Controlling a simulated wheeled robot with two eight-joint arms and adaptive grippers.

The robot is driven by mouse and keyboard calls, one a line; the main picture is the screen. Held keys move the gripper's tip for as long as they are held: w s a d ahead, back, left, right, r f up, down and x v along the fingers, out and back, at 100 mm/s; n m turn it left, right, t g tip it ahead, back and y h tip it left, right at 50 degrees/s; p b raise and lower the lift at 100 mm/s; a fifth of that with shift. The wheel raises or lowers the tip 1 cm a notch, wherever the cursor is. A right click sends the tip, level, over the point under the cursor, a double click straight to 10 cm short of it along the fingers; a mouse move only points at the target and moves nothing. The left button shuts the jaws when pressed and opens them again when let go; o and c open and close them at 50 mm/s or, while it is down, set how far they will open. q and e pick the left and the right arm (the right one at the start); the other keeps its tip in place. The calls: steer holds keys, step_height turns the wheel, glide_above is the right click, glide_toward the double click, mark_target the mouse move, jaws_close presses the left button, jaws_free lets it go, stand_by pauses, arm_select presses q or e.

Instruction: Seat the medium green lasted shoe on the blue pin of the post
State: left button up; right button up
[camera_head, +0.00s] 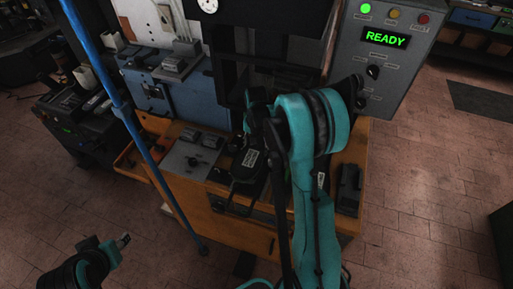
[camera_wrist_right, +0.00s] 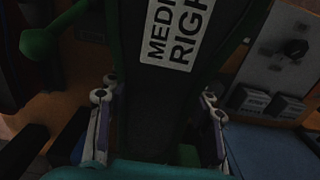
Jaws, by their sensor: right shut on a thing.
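The lasted shoe (camera_wrist_right: 150,95) shows in the right wrist view as a long dark body with green edges. A white label on it reads "MEDI…" and "RIGHT", partly cut off. My right gripper (camera_wrist_right: 160,90) has one finger on each side of the shoe and is shut on it. In the head view the dark shoe (camera_head: 246,172) with a pale label hangs over the front of the wooden bench, partly behind my teal right arm. I cannot make out the post or its blue pin. My left gripper (camera_head: 122,240) is at the lower left, away from the bench; its jaws are unclear.
The wooden bench (camera_head: 225,225) carries a grey control plate (camera_head: 190,160) at left and a black block (camera_head: 349,190) at right. A grey panel (camera_head: 385,60) reads READY with a green lamp lit. A blue pole (camera_head: 135,125) slants across the left. Open floor lies at right.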

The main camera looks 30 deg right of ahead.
steer(key=shift+f+b, duration=0.45)
steer(key=shift+f, duration=0.05)
stand_by(0.4)
steer(key=o, duration=1.5)
step_height(320, 180, up, 12)
steer(key=shift+s+a, duration=0.1)
